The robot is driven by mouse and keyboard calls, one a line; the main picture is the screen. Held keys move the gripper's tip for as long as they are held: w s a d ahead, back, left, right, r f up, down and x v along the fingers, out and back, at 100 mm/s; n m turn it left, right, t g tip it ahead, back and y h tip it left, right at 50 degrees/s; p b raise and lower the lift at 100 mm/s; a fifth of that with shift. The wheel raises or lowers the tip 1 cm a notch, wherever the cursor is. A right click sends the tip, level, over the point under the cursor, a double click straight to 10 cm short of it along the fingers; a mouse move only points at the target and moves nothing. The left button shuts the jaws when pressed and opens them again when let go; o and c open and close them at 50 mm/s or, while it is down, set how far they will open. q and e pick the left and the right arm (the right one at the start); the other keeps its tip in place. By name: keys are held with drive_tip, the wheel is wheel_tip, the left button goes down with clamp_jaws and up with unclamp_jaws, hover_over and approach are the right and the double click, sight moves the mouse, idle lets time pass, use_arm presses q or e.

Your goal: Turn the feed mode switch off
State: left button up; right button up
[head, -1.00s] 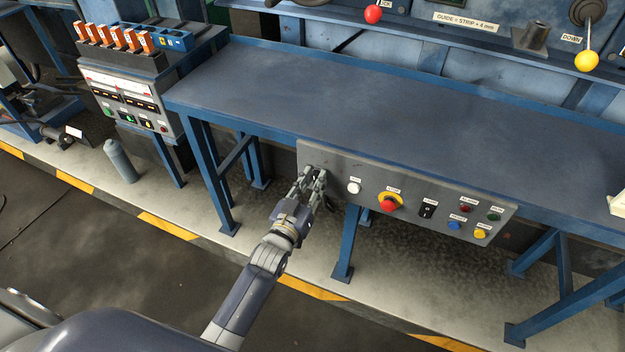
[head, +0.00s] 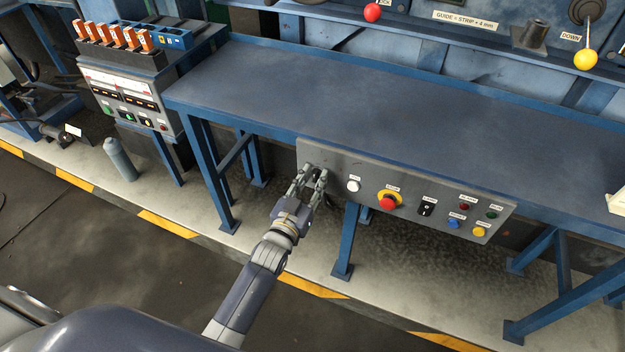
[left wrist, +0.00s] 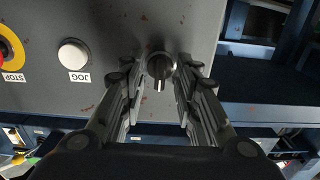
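A black rotary knob (left wrist: 160,68) sits on the grey control panel (left wrist: 105,22), to the right of the white JOG button in the left wrist view. Its grip ridge runs roughly up and down in that picture. No label for it can be read, so I cannot confirm that it is the feed mode switch. In the head view my left gripper (head: 313,172) is at the left end of the panel and hides the knob. In the left wrist view my left gripper (left wrist: 158,70) is open, its fingers on either side of the knob with gaps visible. My right gripper is not in view.
A blue bench (head: 390,105) stands above the panel. A grey cylinder (head: 120,159) stands on the floor at left.

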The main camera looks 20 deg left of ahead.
use_arm(q)
drive_tip(key=shift+s, duration=0.1)
drive_tip(key=s+a, duration=0.1)
drive_tip(key=s, duration=1)
drive_tip(key=shift+s, duration=0.4)
drive_tip(key=shift+a, duration=0.1)
drive_tip(key=s+f+g, duration=0.3)
drive_tip(key=s+f, duration=0.2)
drive_tip(key=f, duration=0.6)
drive_tip(key=s+f+g, duration=0.3)
drive_tip(key=s+f, duration=0.1)
drive_tip(key=f, duration=0.6)
drive_tip(key=s+f+g, duration=0.3)
drive_tip(key=s+f, duration=0.2)
drive_tip(key=f, duration=0.6)
drive_tip(key=s+a+f+g, duration=0.1)
drive_tip(key=s+f, duration=0.3)
drive_tip(key=s, duration=0.4)
drive_tip(key=s+a+f+g+y, duration=0.1)
drive_tip(key=s+f+g, duration=0.3)
drive_tip(key=s, duration=0.4)
drive_tip(key=s+a+f+m+g, duration=0.1)
drive_tip(key=s+a+f+g, duration=0.2)
drive_tip(key=s+f, duration=0.3)
drive_tip(key=s, duration=0.3)
drive_tip(key=shift+a+f+y, duration=0.15)
drive_tip(key=shift+f+y, duration=0.1)
drive_tip(key=shift+y, duration=0.15)
drive_tip(key=shift+s, duration=0.1)
